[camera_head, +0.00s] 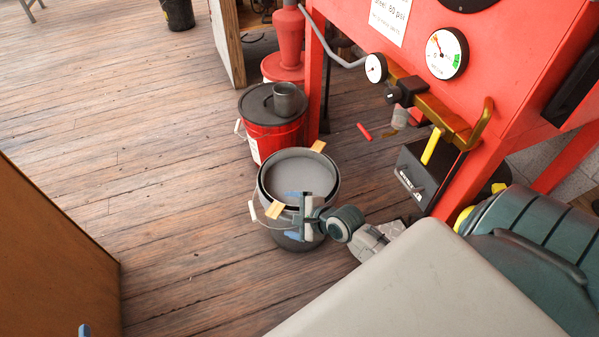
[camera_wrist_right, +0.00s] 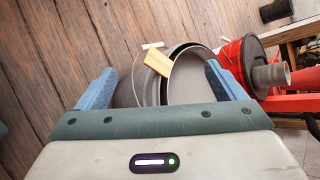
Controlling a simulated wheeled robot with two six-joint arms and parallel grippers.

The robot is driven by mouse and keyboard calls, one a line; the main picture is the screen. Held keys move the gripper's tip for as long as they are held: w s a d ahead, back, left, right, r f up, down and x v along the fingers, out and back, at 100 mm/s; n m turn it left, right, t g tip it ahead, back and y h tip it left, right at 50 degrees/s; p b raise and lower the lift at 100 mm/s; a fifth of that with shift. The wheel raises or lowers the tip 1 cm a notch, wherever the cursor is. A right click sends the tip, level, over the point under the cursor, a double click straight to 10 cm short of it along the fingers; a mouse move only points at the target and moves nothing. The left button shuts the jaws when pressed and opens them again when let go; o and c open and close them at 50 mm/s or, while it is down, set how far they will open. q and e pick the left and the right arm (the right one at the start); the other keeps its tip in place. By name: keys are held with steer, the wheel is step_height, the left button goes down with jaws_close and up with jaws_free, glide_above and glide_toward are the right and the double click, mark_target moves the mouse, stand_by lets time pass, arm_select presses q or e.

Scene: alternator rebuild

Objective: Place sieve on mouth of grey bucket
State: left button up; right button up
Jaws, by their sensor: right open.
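The grey bucket (camera_head: 330,201) stands on the wooden floor in front of the red cabinet. The round sieve (camera_head: 300,175) sits at its mouth, with one wooden tab (camera_head: 318,146) at the far side and another (camera_head: 275,209) at the near side. In the right wrist view the sieve (camera_wrist_right: 193,78) and its near tab (camera_wrist_right: 158,65) show between and beyond the fingers. My right gripper (camera_head: 300,212) is open over the bucket's near rim, close to the near tab, holding nothing. A blue tip at the bottom left, likely my left gripper (camera_head: 84,330), barely shows.
A red lidded bucket (camera_head: 268,130) with a grey cup (camera_head: 286,99) on its lid stands just behind. The red cabinet (camera_head: 500,80) and its leg are to the right. A brown panel (camera_head: 50,250) is at the left. Open floor lies between.

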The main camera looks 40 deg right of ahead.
steer(key=s+a+r+n+t+h, duration=0.1)
steer(key=s+r+n, duration=0.3)
steer(key=r+n, duration=0.4)
steer(key=s+a+r+n+t, duration=0.3)
steer(key=r+n, duration=0.5)
steer(key=n, duration=0.6)
steer(key=shift+s+a+r+t+h, duration=0.2)
steer(key=shift+s+t+h, duration=0.2)
steer(key=shift+s+t, duration=0.6)
steer(key=shift+s, duration=0.25)
